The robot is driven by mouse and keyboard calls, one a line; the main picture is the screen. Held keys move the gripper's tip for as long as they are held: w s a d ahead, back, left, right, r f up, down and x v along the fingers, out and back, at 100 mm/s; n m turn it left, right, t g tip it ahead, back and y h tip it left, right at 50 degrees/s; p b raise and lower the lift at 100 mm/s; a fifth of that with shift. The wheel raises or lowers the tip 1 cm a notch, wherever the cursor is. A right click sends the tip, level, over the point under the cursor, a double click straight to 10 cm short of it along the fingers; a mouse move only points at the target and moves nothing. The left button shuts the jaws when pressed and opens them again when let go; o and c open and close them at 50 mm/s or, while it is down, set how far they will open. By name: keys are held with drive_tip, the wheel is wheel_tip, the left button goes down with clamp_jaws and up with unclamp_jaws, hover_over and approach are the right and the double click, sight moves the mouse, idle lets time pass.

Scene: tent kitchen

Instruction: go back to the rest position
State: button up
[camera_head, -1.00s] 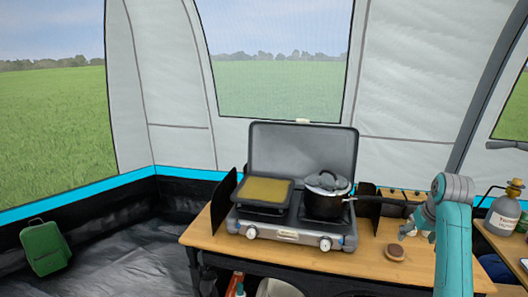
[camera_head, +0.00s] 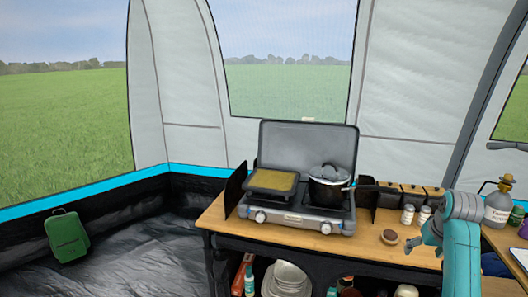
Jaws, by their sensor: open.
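My gripper (camera_head: 428,238) hangs at the end of my teal arm at the right, over the right part of the wooden table (camera_head: 375,254). It is small in the picture, open, and nothing shows in it. A small round brown thing (camera_head: 390,237) lies on the table just left of it, apart from the jaws. My arm hides part of the table's right end.
A camping stove (camera_head: 295,218) with a raised lid bears a griddle pan (camera_head: 271,182) and a lidded black pot (camera_head: 329,186). Two small jars (camera_head: 407,214) stand behind my gripper. A green case (camera_head: 67,236) is on the floor at left.

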drive_tip(key=s+a+f+t, duration=0.1)
drive_tip(key=s+a+f, duration=0.35)
drive_tip(key=f, duration=0.55)
drive_tip(key=s+a+f+t, duration=0.1)
drive_tip(key=s+a+f, duration=0.3)
drive_tip(key=f, duration=0.7)
drive_tip(key=s+a+f+n+t, duration=0.1)
drive_tip(key=s+a+f, duration=0.4)
drive_tip(key=s, duration=0.2)
drive_tip(key=s+a+f+t, duration=0.2)
drive_tip(key=s+a+f, duration=0.25)
drive_tip(key=s, duration=0.25)
drive_tip(key=s+a+r+t, duration=0.15)
drive_tip(key=s+a, duration=0.25)
drive_tip(key=s, duration=0.5)
drive_tip(key=s+a+r+t, duration=0.1)
drive_tip(key=s+a+r, duration=0.15)
drive_tip(key=s, duration=0.75)
drive_tip(key=s+a+r+n+t+y, duration=0.1)
drive_tip(key=s+a+r+t, duration=0.2)
drive_tip(key=s+r, duration=1.2)
drive_tip(key=shift+s+a+n, duration=0.2)
drive_tip(key=shift+s+n, duration=0.1)
drive_tip(key=shift+s, duration=0.1)
